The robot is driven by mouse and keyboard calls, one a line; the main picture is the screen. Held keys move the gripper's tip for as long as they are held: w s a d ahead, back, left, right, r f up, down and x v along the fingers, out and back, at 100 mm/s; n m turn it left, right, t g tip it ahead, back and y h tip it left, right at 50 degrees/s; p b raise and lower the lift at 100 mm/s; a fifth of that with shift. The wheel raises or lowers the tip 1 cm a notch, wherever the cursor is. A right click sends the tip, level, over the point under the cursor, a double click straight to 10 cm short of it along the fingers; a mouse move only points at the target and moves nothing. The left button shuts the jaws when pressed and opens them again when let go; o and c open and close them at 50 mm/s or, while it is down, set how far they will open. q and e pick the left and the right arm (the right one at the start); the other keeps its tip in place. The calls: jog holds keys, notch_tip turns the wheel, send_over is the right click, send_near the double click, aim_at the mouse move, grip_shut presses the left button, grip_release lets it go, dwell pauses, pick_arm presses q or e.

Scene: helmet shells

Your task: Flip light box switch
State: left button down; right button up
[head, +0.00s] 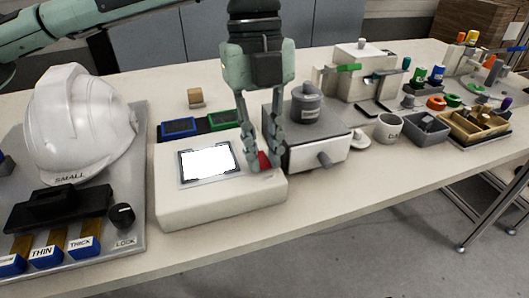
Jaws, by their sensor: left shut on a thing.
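The light box (222,207) is a low cream box near the front of the table. Its square panel (208,163) shows bright white inside a dark-marked frame. A red switch (264,160) sits on the box's top, to the right of the panel. My left gripper (263,163) comes down from above with its fingers shut on the red switch, hiding part of it. My right gripper is out of view.
A white helmet shell (75,120) stands on a grey fixture to the left. A grey box with a dark lidded pot (306,103) stands close to the right of my gripper. Blue and green trays (178,128) lie behind the light box.

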pick_arm(q)
jog(key=shift+w+a+r+g, duration=0.1)
jog(key=shift+w+g, duration=0.1)
jog(key=shift+g, duration=0.4)
jog(key=c, duration=1.7)
grip_release()
jog(key=shift+r, duration=0.1)
jog(key=v, duration=1.1)
jog(key=shift+w+a+r, duration=0.15)
jog(key=shift+a+r, duration=0.05)
jog(key=shift+r, duration=0.15)
